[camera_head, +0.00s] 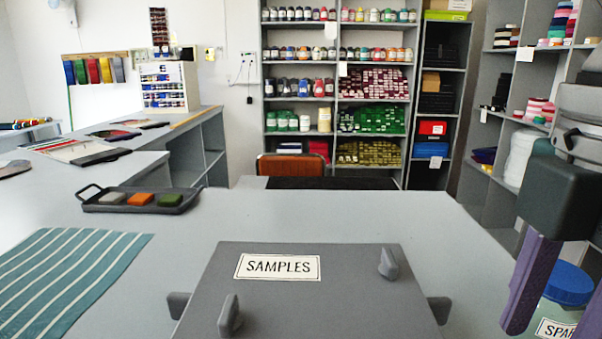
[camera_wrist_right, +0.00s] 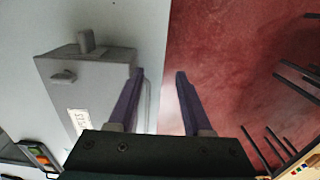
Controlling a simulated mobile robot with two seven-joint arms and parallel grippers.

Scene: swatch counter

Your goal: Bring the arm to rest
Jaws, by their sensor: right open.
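In the right wrist view the two fingers (camera_wrist_right: 160,74) also stand apart. Beyond them are the counter's edge and a reddish floor (camera_wrist_right: 235,60). My left gripper is not in view.
A grey box (camera_head: 300,300) labelled SAMPLES stands at the counter's front, left of my right gripper. A blue-lidded jar (camera_head: 568,283) is partly hidden behind the fingers. A dark tray (camera_head: 100,205) holds three coloured blocks. A striped cloth (camera_head: 65,275) lies left.

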